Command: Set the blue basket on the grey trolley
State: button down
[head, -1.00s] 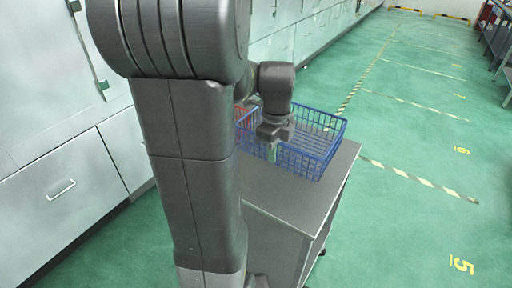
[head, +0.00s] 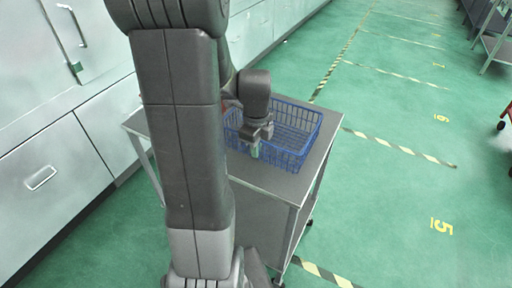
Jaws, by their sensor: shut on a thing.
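The blue basket (head: 300,135) is an open wire basket in the head view, right of my arm. It appears upright, over the top of the grey trolley (head: 275,182). I cannot tell whether its bottom touches the trolley top. My gripper (head: 255,150) is at the basket's near left side, shut on its rim. The fingertips are small and partly hidden by the wrist. My arm hides the left part of the trolley and some of the basket's left end.
Grey-white cabinets (head: 60,130) line the left side. The green floor (head: 400,220) to the right is open, with striped marking lines. A grey rack (head: 494,35) stands at the far right, and part of a red wheeled thing (head: 507,118) shows at the right edge.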

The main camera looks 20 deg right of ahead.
jog(key=c, duration=1.6)
grip_release()
notch_tip(320, 180, up, 12)
jog(key=shift+r+p, duration=0.15)
jog(key=shift+p, duration=0.4)
